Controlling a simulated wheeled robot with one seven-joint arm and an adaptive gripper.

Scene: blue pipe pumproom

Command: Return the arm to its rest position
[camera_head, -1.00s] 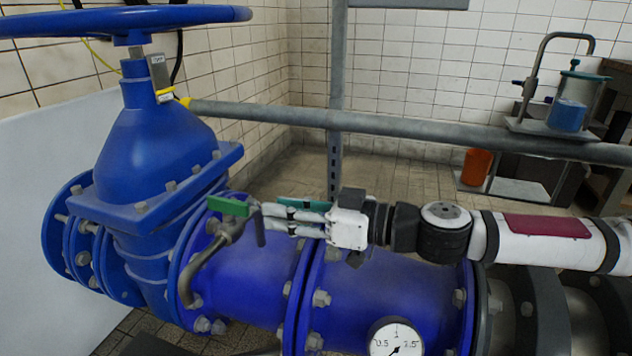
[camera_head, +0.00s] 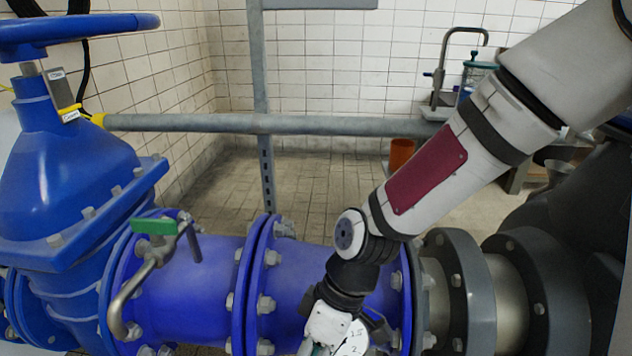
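My arm comes in from the upper right and slopes down to the lower middle, in front of the blue pipe (camera_head: 205,282). The small tap with the green handle (camera_head: 154,226) is on the pipe to the left, well apart from my gripper.
A large blue valve (camera_head: 65,170) with a handwheel (camera_head: 75,32) stands at the left. A grey horizontal rail (camera_head: 280,124) and an upright post (camera_head: 259,70) are behind the pipe. An orange container (camera_head: 401,154) stands behind my arm. The tiled floor behind the pipe is clear.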

